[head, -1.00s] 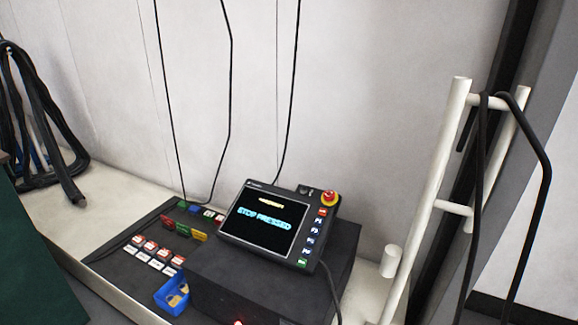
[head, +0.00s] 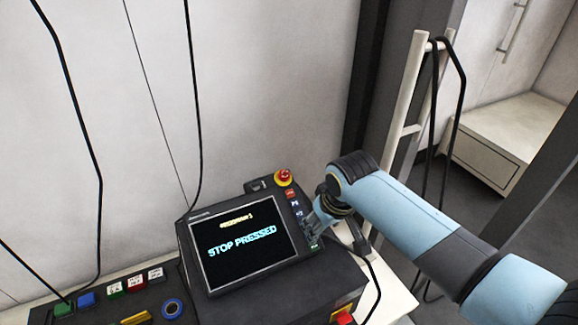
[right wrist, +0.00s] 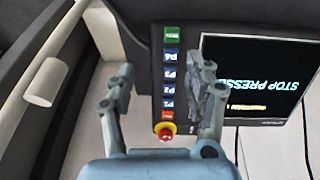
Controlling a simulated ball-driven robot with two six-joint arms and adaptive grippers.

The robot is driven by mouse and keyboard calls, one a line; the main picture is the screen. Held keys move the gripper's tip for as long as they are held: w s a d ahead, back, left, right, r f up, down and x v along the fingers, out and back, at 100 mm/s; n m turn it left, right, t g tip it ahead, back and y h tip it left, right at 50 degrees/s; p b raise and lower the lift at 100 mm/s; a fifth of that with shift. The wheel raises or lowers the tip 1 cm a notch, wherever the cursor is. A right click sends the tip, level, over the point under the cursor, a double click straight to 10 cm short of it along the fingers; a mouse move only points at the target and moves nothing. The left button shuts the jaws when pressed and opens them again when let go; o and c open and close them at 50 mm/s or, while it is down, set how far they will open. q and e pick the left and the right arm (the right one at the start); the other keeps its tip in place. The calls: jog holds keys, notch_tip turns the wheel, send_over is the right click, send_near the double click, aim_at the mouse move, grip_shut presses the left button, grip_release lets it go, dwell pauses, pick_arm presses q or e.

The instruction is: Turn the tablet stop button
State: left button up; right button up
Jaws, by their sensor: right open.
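The tablet (head: 240,245) stands tilted on a dark box, its screen reading "STOP PRESSED". Its red stop button (head: 283,177) with a yellow collar sits at the top right corner of the tablet. My right gripper (head: 312,232) comes in from the right and is over the tablet's right edge, below the stop button in the head view. In the right wrist view the open fingers of the right gripper (right wrist: 160,88) straddle the column of labelled keys, and the stop button (right wrist: 165,131) lies between the fingers, nearer their base. No contact with the button is visible. My left gripper is not in view.
A white rail post (head: 405,110) with a black cable hung on it stands right of the tablet. Black cables hang down the wall. A white cabinet (head: 500,140) stands at far right.

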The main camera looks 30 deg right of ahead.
jog(key=p, duration=0.1)
send_near(285, 173)
jog(key=shift+t, duration=0.4)
jog(key=b+x, duration=0.1)
jog(key=x, duration=0.2)
jog(key=b+x, duration=0.1)
jog(key=x, duration=0.2)
jog(key=b+x, duration=0.2)
jog(key=x, duration=0.1)
jog(key=shift+s+f, duration=0.3)
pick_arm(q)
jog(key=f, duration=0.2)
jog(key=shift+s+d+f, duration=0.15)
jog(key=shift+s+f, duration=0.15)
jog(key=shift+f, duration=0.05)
pick_arm(e)
jog(key=shift+m, duration=0.3)
grip_shut()
